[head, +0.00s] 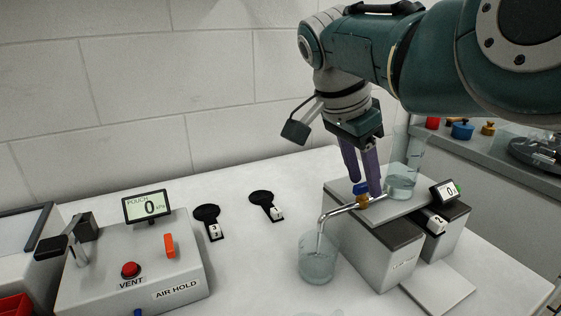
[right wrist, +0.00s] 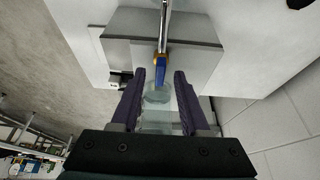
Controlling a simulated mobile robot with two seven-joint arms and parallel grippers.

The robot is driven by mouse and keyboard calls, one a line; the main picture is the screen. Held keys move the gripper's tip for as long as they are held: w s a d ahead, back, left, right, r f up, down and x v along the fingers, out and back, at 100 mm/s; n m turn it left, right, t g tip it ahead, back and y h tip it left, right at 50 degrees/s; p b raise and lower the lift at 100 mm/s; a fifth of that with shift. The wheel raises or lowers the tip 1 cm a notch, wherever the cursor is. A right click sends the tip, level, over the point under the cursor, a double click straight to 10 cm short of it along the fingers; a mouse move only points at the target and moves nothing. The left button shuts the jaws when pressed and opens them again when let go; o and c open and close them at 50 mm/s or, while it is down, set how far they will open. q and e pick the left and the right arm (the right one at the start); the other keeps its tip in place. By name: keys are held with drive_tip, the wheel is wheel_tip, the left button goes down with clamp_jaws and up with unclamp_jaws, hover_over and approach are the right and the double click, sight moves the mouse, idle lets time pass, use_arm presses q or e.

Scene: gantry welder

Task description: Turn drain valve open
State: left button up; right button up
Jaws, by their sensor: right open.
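The drain valve (head: 362,201) is a small brass-coloured body with a blue handle (head: 360,187), on a metal spout pipe (head: 336,212) at the front of the grey stand. My right gripper (head: 364,180) points down over the valve, its purple fingers apart, one on each side of the handle. In the right wrist view the blue handle (right wrist: 160,62) lies between the open fingertips (right wrist: 160,76), with a gap on both sides. I cannot tell the handle's exact angle. My left gripper is not in view.
A clear beaker (head: 402,178) stands on the stand (head: 384,240) behind the valve. Another beaker (head: 317,262) sits under the spout's end. The AIR HOLD box (head: 180,288) stands left; two black discs (head: 206,213) lie between.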

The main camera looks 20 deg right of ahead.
drive_tip(key=p+v, duration=0.1)
drive_tip(key=v, duration=0.9)
